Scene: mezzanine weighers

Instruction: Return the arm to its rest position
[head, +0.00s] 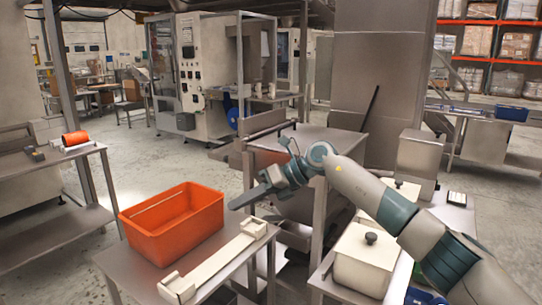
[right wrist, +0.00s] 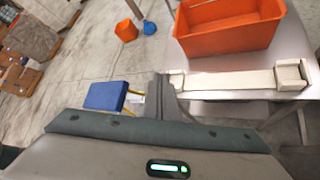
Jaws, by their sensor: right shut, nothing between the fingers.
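My right arm comes in from the lower right in the head view and reaches toward the middle. My right gripper (head: 234,206) is shut and empty, held in the air just right of the orange crate (head: 172,222). The gripper's shut fingers also show in the right wrist view (right wrist: 160,88), with the crate (right wrist: 230,28) beyond them. My left gripper is in neither view.
A cream rail-like piece (head: 215,262) lies on the metal table in front of the crate. At right stand lidded cream containers (head: 366,262). A metal cabinet (head: 310,142) stands behind my right arm. Grey floor is open behind the crate.

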